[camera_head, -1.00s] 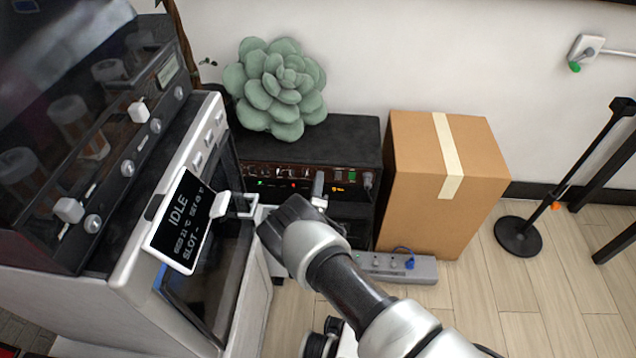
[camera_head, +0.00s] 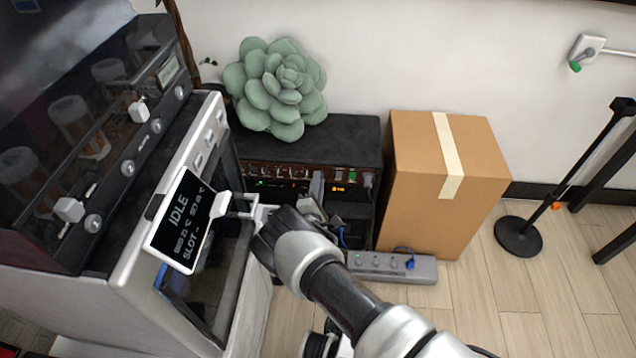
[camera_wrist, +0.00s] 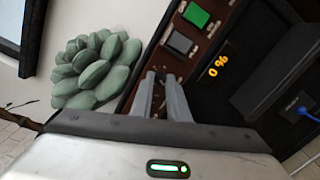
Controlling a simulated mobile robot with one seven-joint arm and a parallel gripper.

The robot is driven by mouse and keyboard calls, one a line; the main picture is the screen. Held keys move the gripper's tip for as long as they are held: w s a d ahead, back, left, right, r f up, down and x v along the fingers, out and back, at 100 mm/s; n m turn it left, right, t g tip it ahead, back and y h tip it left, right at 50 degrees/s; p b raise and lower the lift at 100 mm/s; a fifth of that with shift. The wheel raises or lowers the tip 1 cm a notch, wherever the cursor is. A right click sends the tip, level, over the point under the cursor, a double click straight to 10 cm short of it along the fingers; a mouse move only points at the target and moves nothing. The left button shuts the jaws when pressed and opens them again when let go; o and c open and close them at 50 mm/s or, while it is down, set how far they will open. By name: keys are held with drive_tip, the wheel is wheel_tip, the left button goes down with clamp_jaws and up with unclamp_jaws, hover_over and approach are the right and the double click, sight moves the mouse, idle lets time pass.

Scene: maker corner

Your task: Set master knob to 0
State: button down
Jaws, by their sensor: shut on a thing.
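The black amplifier (camera_head: 350,135) stands against the wall, its brown front panel (camera_head: 275,172) carrying a row of small controls. My gripper (camera_head: 316,182) is at this panel, left of the small orange display (camera_head: 338,188). In the wrist view my two fingers (camera_wrist: 164,80) reach the panel and are shut on a small dark knob, mostly hidden between them. I take it for the master knob; its label cannot be read. The orange display (camera_wrist: 218,66) beside it reads "0 %". A green button (camera_wrist: 196,14) and a grey button (camera_wrist: 180,43) sit near the fingertips.
A green succulent-shaped plush (camera_head: 278,88) sits on the amplifier. A cardboard box (camera_head: 430,190) stands close on the right, with a power strip (camera_head: 390,267) in front. A white machine with an IDLE screen (camera_head: 183,220) and a protruding handle (camera_head: 235,207) is close on the left.

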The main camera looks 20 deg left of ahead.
drive_tip(key=shift+d+f, duration=0.1)
drive_tip(key=shift+f, duration=0.05)
drive_tip(key=c, duration=1.7)
unclamp_jaws()
drive_tip(key=p+v, duration=0.3)
drive_tip(key=v, duration=1.4)
drive_tip(key=shift+s+p, duration=0.25)
drive_tip(key=shift+p, duration=0.1)
